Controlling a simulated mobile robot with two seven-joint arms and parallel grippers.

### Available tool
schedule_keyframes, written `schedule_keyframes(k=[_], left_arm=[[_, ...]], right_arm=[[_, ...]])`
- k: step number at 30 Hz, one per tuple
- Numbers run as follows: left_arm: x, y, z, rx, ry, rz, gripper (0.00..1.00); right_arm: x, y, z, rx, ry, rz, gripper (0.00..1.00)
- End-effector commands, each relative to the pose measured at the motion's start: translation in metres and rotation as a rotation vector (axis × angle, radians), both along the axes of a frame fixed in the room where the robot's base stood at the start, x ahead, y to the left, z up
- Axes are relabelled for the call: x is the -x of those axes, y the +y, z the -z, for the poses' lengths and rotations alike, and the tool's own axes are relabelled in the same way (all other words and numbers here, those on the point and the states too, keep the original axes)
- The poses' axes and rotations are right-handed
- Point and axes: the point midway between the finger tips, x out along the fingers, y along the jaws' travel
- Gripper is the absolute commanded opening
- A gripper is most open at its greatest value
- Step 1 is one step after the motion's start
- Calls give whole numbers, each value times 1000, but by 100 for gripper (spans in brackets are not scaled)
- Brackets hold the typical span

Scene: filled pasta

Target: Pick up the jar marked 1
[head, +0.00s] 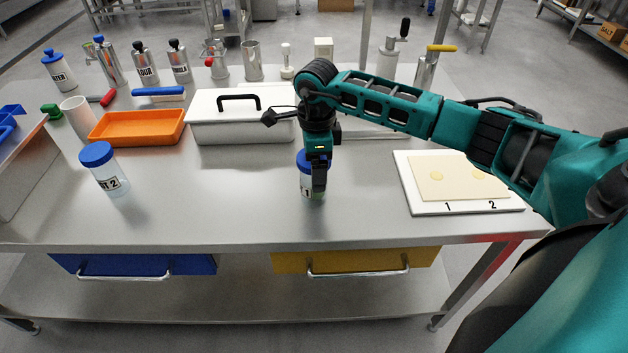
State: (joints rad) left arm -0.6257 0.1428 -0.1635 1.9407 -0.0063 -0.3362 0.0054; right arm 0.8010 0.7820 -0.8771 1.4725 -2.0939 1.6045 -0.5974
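The jar marked 1 (306,192) has a blue lid and stands upright, or nearly so, near the table's front edge in the middle of the head view. My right gripper (319,178) reaches down over it from above. One dark finger lies in front of the jar and hides part of its lid and label. The other finger is hidden, so I cannot tell whether the gripper is shut on the jar. My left gripper is out of view.
A second blue-lidded jar marked 2 (105,170) stands at the left. A white lidded box (240,131) and an orange tray (137,142) sit behind. A white board (415,203) with a dough sheet (455,185) lies at the right. The table (220,205) is clear between the jars.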

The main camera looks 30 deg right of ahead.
Motion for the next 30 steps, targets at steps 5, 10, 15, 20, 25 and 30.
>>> schedule_keyframes(k=[5, 10, 15, 20, 25, 30], left_arm=[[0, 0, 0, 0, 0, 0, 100], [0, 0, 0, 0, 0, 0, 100], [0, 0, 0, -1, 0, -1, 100], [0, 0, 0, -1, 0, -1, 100], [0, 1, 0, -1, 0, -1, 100], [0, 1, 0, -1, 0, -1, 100]], right_arm=[[0, 0, 0, 0, 0, 0, 70], [0, 0, 0, 0, 0, 0, 54], [0, 0, 0, 0, 0, 0, 38], [0, 0, 0, 0, 0, 0, 23], [0, 0, -1, 0, -1, 0, 23], [-1, 0, -6, 0, -2, 1, 23]])
